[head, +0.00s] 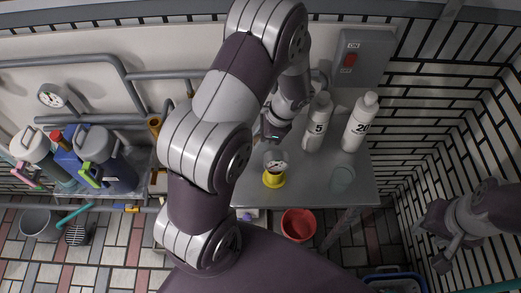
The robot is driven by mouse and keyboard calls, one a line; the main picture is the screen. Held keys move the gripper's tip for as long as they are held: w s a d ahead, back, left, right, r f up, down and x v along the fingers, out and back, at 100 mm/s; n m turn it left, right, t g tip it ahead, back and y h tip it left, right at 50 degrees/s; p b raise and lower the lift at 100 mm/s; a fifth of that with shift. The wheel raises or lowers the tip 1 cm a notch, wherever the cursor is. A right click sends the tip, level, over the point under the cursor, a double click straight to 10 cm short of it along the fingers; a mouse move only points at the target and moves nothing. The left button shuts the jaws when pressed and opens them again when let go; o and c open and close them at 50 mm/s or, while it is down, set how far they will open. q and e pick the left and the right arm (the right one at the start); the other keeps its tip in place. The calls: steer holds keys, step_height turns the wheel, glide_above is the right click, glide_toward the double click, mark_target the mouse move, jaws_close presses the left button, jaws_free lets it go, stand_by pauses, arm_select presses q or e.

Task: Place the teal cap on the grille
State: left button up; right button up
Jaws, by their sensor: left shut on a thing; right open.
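My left gripper (272,133) is over the back of the grey table, left of the white bottles. It is shut on a small teal thing, which looks like the teal cap (271,137); the fingers hide most of it. A round grey-green piece (342,179) sits on the table at the right; I cannot tell whether it is the grille. My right gripper (446,245) is open and empty at the far right, away from the table.
Two white bottles (317,125) (359,125) stand on the table (310,185), behind a yellow-based gauge (274,175). A switch box (360,58) is on the wall. A red bucket (298,225) is below the front edge. Jugs (108,160) stand at left.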

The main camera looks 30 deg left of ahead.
mark_target(260, 157)
arm_select(q)
step_height(260, 157, down, 6)
steer(key=shift+r+b, duration=0.25)
steer(key=shift+b, duration=0.05)
